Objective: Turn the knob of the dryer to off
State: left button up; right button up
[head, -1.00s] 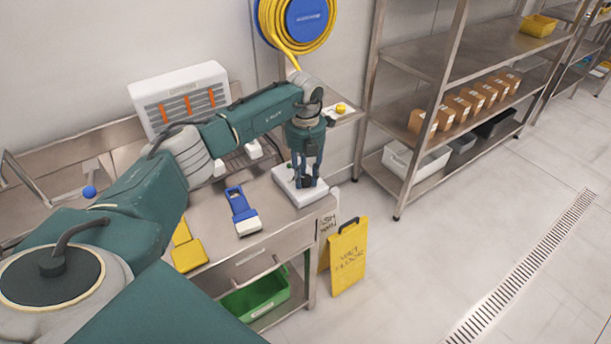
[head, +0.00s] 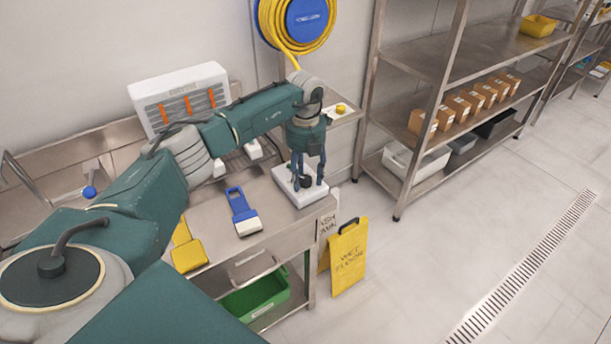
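A small black knob (head: 306,181) stands on a flat white box (head: 303,198) at the right end of the steel counter. I take this to be the dryer's knob. My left gripper (head: 308,184) points down over the box, its fingers spread on either side of the knob with a gap visible. The knob's marking and setting are too small to read. My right gripper is not in view.
A white unit with orange strips (head: 182,100) stands at the back of the counter (head: 210,215). A blue-and-white scraper (head: 243,212) and a yellow tool (head: 188,252) lie in front. A yellow wet-floor sign (head: 348,258) and steel shelves (head: 440,75) are to the right.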

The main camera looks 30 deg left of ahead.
aim_at(306, 178)
pick_arm(q)
notch_tip(306, 178, up, 12)
dwell(0.6)
dwell(0.5)
